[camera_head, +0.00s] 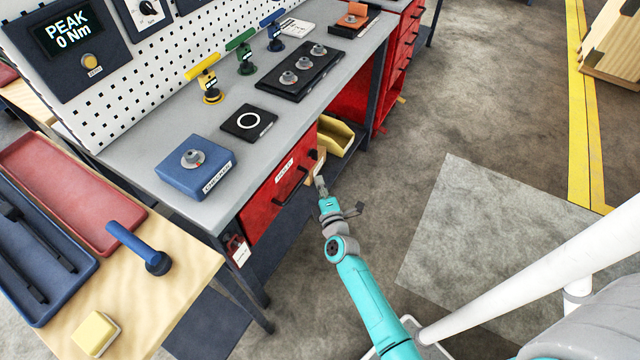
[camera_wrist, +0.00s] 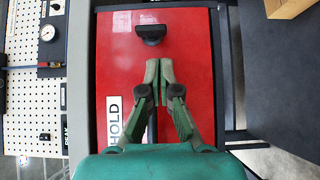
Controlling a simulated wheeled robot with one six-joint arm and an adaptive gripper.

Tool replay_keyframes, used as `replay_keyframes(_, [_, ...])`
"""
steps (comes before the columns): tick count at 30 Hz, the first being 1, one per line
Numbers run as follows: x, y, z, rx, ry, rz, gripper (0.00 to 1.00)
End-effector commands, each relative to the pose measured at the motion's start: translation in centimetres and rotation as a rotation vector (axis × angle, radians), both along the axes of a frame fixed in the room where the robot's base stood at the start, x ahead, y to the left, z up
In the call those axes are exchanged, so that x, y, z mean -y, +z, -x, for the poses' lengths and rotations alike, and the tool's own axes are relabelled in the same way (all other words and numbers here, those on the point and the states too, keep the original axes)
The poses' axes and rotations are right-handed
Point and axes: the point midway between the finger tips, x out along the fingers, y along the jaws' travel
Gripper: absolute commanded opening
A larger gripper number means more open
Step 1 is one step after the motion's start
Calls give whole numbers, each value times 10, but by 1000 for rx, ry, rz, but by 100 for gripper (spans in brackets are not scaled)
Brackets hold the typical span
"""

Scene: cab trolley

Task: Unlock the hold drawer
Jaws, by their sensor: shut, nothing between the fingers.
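The red hold drawer (camera_head: 262,212) is shut under the grey bench top, with a white HOLD label and a black bar handle (camera_head: 290,187). A small black knob (camera_head: 314,154) sits on the drawer front near its right end in the head view. In the wrist view the drawer front (camera_wrist: 190,35) fills the middle, with the black knob (camera_wrist: 151,33) just beyond the fingertips and the label (camera_wrist: 113,120) at left. My gripper (camera_wrist: 159,65) is shut and empty, apart from the knob as seen there. It also shows in the head view (camera_head: 320,182). My fingers hide most of the handle.
A red padlock with a white tag (camera_head: 238,250) hangs by the bench's left leg. A yellow bin (camera_head: 338,137) sits under the bench right of the drawer. The bench top holds a blue checker block (camera_head: 196,165) and several coloured-handled tools.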

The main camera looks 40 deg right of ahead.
Motion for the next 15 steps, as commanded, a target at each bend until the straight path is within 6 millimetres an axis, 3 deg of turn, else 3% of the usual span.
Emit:
replay_keyframes(7, [19,1,-38,1,-1,0,0])
replay_keyframes(15, [29,0,-62,1,-1,0,0])
